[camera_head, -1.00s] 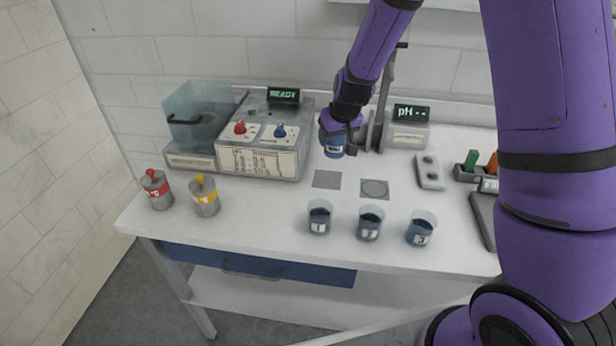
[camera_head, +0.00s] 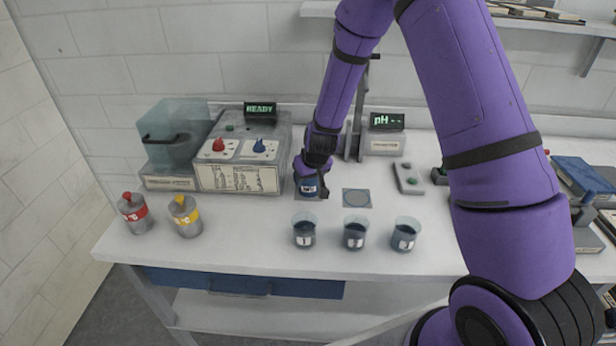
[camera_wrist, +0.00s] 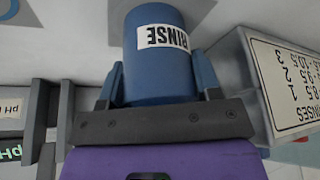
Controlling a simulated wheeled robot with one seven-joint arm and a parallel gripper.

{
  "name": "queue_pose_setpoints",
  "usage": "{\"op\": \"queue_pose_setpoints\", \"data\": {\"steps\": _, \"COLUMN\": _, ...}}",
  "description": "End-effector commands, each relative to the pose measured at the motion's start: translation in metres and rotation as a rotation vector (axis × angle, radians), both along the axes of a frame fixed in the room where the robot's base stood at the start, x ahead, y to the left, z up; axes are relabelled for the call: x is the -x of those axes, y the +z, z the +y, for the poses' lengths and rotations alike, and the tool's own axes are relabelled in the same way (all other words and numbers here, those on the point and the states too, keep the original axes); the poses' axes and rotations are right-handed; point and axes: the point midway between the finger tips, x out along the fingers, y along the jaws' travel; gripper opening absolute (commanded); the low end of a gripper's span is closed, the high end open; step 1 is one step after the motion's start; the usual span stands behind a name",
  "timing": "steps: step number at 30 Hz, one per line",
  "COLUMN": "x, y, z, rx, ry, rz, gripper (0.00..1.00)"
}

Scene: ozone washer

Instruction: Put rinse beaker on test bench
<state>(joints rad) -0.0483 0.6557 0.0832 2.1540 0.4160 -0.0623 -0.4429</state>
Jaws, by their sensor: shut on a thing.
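The blue rinse beaker (camera_wrist: 155,75), with a white RINSE label, is between the fingers of my gripper (camera_wrist: 160,85) in the wrist view. My gripper is shut on it. In the head view my gripper (camera_head: 308,178) holds the rinse beaker (camera_head: 308,188) low over the white test bench (camera_head: 210,245), left of the square pad with a round mark (camera_head: 356,198). I cannot tell whether the beaker touches the bench.
Three beakers of dark liquid (camera_head: 354,233) stand in front. The washer (camera_head: 240,165) with red and blue knobs is close at the left. Red-banded (camera_head: 134,212) and yellow-banded (camera_head: 185,215) bottles stand front left. The pH meter (camera_head: 384,143) and a stand are behind.

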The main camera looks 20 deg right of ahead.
Motion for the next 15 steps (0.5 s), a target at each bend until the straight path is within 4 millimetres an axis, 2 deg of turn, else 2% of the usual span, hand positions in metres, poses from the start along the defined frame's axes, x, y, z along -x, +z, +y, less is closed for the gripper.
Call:
{"op": "queue_pose_setpoints", "data": {"steps": 10, "x": -0.0005, "y": -0.0026, "z": 0.0003, "rx": 0.0, "ry": 0.001, "rz": -0.001, "gripper": 0.25}}
{"op": "queue_pose_setpoints", "data": {"steps": 11, "x": -0.0003, "y": -0.0022, "z": 0.0004, "rx": 0.0, "ry": 0.001, "rz": -0.001, "gripper": 0.65}}
{"op": "queue_pose_setpoints", "data": {"steps": 13, "x": -0.0003, "y": -0.0021, "z": 0.0003, "rx": 0.0, "ry": 0.001, "rz": -0.001, "gripper": 0.81}}
{"op": "queue_pose_setpoints", "data": {"steps": 15, "x": -0.0003, "y": -0.0021, "z": 0.0003, "rx": 0.0, "ry": 0.001, "rz": -0.001, "gripper": 0.83}}
